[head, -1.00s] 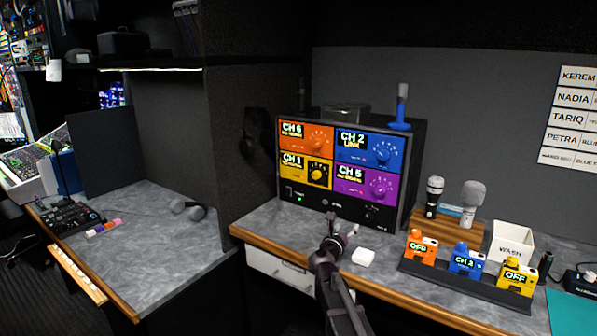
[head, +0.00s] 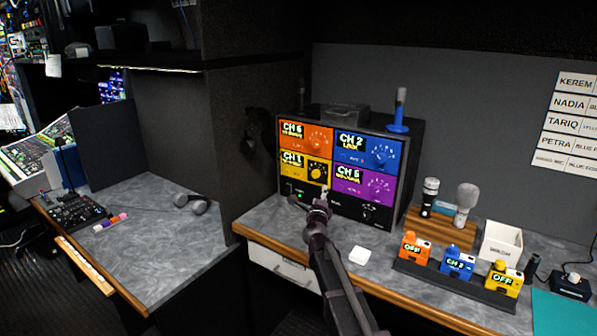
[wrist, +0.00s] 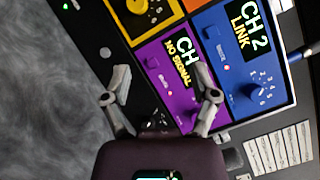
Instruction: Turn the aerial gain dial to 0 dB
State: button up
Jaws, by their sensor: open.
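The receiver rack (head: 348,165) stands on the bench with four coloured channel panels and a black strip along its bottom. A small dark dial (head: 371,211), which looks like the aerial gain dial, sits at the right of that strip; its setting is too small to read. My gripper (head: 321,196) is raised in front of the rack, left of this dial, and appears empty. In the wrist view my gripper (wrist: 163,92) has its two fingers spread before the purple panel (wrist: 170,75). A dark shape between the finger bases may be the dial, but I cannot tell.
Two microphones (head: 430,197) (head: 466,205) stand on a wooden block right of the rack. Orange, blue and yellow packs (head: 457,262) sit in a dark tray in front. Grey bench (head: 285,222) is clear left of my arm.

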jog(key=w+a+r+n+g+y+p, duration=0.1)
jog(key=a+r+n+y+p, duration=0.4)
jog(key=n, duration=0.7)
jog(key=shift+w+a+r+n+g+y+p, duration=0.3)
jog(key=shift+w+a+r+y+p, duration=0.15)
jog(key=shift+a+p, duration=0.6)
jog(key=shift+a, duration=0.1)
jog(key=s+d+f+n+g, duration=0.5)
jog(key=s+f, duration=0.1)
jog(key=s, duration=0.2)
jog(key=s+d+f+n+g, duration=0.5)
jog(key=s+f, duration=0.2)
jog(key=s, duration=0.2)
jog(key=s+d+f+g+h, duration=0.2)
jog(key=s+d+g, duration=0.1)
jog(key=s+d, duration=0.4)
jog(key=s+d+f+n+g+h, duration=0.1)
jog(key=s+d+f+g+h, duration=0.2)
jog(key=s+d, duration=0.4)
jog(key=s+g, duration=0.1)
jog(key=s, duration=0.6)
jog(key=shift+d+f+g, duration=0.25)
jog(key=shift+d+g, duration=0.05)
jog(key=shift+d, duration=0.05)
